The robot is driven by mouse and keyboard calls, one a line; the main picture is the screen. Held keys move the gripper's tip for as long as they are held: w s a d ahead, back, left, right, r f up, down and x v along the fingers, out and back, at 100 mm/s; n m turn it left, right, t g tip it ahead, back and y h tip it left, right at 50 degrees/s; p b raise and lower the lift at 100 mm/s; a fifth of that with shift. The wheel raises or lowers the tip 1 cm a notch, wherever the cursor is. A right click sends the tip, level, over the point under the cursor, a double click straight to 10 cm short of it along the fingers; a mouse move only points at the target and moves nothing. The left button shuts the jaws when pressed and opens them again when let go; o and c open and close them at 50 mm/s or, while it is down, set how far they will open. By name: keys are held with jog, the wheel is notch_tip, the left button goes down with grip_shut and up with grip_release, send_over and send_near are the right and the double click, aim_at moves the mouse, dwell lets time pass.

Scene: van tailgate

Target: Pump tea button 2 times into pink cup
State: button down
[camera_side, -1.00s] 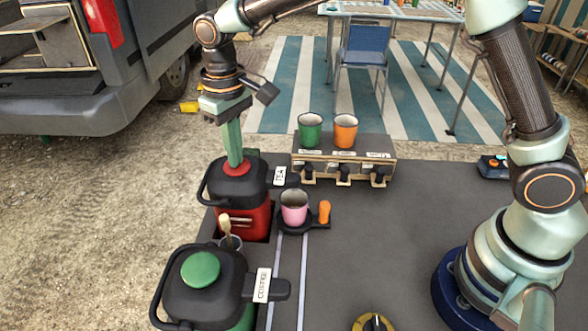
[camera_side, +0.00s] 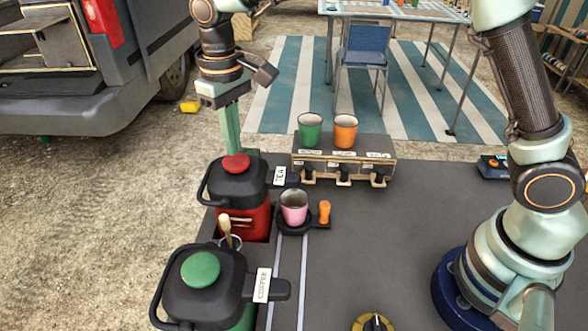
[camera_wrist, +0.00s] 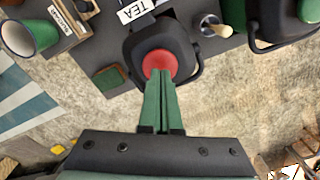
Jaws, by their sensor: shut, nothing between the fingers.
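The tea dispenser (camera_side: 243,213) is a red pot with a black lid, a red button (camera_side: 236,163) on top and a spout marked TEA. The button stands raised; it also shows in the wrist view (camera_wrist: 160,64). The pink cup (camera_side: 294,208) stands upright on a small dark holder (camera_side: 310,226) by the tea spout; its contents cannot be made out. My gripper (camera_side: 238,150) is shut and empty, its green fingers pointing down just behind the button. In the wrist view the fingertips (camera_wrist: 161,74) overlap the button's near edge; contact cannot be told.
A coffee dispenser (camera_side: 206,295) with a green button (camera_side: 200,269) stands in front of the tea one. A green cup (camera_side: 310,130) and an orange cup (camera_side: 345,131) stand on a rack (camera_side: 340,157) behind. A cup with a wooden stirrer (camera_side: 227,230) sits between the dispensers.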

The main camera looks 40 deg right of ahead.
jog(key=shift+r, duration=0.1)
jog(key=shift+r, duration=1.9)
jog(key=shift+d+r, duration=0.25)
jog(key=shift+d, duration=0.1)
jog(key=s+d+r+m+t, duration=0.1)
jog(key=s+d+r, duration=0.2)
jog(key=d, duration=0.3)
jog(key=s+d+r+m+t, duration=0.1)
jog(key=s+d+r+t, duration=0.15)
jog(key=d, duration=0.35)
jog(key=s+d+f+m+t, duration=0.1)
jog(key=s+d+f+t, duration=0.1)
jog(key=s+d, duration=0.6)
jog(key=shift+s+f, duration=0.7)
jog(key=shift+s, duration=0.05)
